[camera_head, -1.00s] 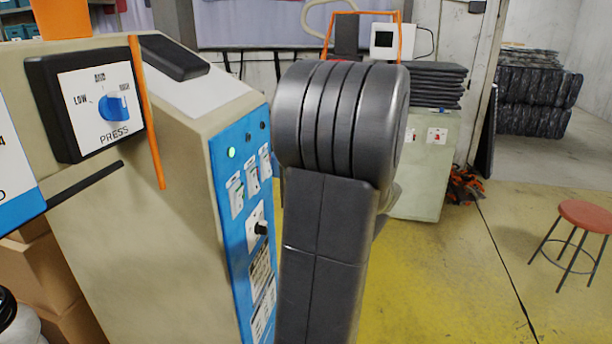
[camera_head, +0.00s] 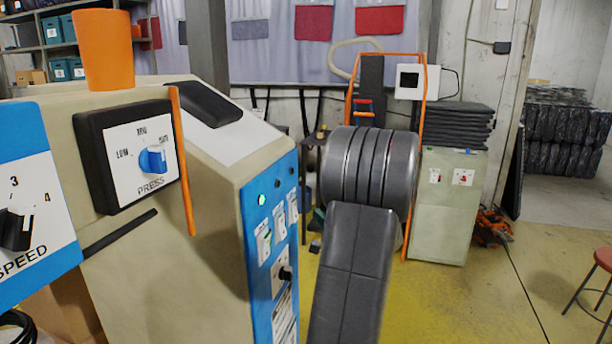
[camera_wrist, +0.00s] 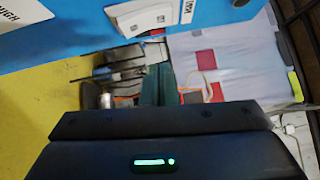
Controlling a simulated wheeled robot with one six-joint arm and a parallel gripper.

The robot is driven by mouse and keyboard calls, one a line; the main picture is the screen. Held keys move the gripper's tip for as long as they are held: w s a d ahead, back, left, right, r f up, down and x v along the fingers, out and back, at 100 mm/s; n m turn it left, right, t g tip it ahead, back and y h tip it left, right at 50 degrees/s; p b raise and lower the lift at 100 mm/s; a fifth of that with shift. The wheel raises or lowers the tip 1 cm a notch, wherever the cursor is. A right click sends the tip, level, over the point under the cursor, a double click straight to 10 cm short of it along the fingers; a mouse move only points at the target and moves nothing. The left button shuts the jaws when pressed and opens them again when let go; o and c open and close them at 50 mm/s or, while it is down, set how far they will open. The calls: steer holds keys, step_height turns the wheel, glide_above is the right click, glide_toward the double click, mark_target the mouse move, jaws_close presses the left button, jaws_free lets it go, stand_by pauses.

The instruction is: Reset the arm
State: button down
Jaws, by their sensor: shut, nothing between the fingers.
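My gripper (camera_wrist: 159,88) shows in the wrist view as two dark fingers close together, shut and empty. The dark grey links of my arm (camera_head: 350,270) stand upright in the head view, to the right of the beige and blue machine. My gripper is hidden in the head view. In the wrist view the blue panel (camera_wrist: 90,32) with white switch plates crosses the top, and the scene looks upside down. The fingertips appear clear of the panel.
The beige machine (camera_head: 185,240) has a press dial (camera_head: 152,160), a speed dial (camera_head: 18,230) and an orange cup (camera_head: 104,48) above it. A cabinet (camera_head: 448,205) bears dark folded sheets (camera_head: 450,128). A red stool (camera_head: 603,258) stands right. Yellow floor (camera_head: 460,300) is open between.

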steer(key=v, duration=0.6)
steer(key=shift+r+b, duration=0.2)
steer(key=shift+b, duration=0.15)
